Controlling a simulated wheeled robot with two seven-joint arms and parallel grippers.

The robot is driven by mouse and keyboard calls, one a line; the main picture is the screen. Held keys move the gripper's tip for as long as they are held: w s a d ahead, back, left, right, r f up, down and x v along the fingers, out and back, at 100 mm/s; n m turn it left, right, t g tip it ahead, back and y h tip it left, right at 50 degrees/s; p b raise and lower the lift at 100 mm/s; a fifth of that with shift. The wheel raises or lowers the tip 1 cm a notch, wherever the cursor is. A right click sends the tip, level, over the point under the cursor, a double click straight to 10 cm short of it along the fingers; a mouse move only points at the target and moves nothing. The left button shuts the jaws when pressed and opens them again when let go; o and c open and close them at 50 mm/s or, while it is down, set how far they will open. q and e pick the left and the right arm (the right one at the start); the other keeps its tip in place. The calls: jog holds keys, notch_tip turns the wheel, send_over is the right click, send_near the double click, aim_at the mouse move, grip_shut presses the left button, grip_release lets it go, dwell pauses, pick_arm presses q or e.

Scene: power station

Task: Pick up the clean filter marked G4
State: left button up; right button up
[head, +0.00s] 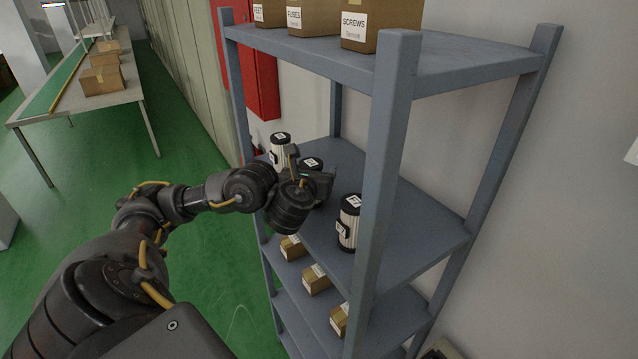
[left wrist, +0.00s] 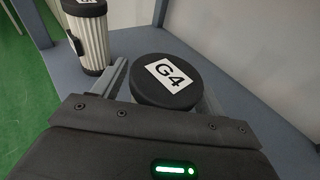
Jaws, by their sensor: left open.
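The filter marked G4 (left wrist: 165,81) has a black round cap with a white label, seen from above in the left wrist view. In the head view its cap (head: 312,163) shows behind my left gripper (head: 311,182), on the shelf's middle board. My left gripper is open, with one finger on each side of the filter in the left wrist view. The filter's body is mostly hidden. I cannot tell whether the fingers touch it. My right gripper is not in view.
A white ribbed filter (head: 281,152) stands close by on the left, also in the left wrist view (left wrist: 90,38). Another filter (head: 349,222) stands to the right, near a grey shelf post (head: 385,180). Boxes (head: 316,280) sit below; labelled boxes (head: 380,25) sit above.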

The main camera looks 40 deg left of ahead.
pick_arm(q)
jog(key=shift+s+r, duration=0.15)
jog(key=shift+s, duration=0.15)
jog(key=shift+s+d+r, duration=0.1)
jog(key=shift+s+d, duration=0.05)
jog(key=shift+c, duration=0.9)
jog(key=shift+w+d, duration=0.1)
jog(key=shift+w, duration=0.2)
jog(key=c, duration=0.7)
jog(key=shift+c, duration=1.1)
jog(key=shift+s, duration=0.1)
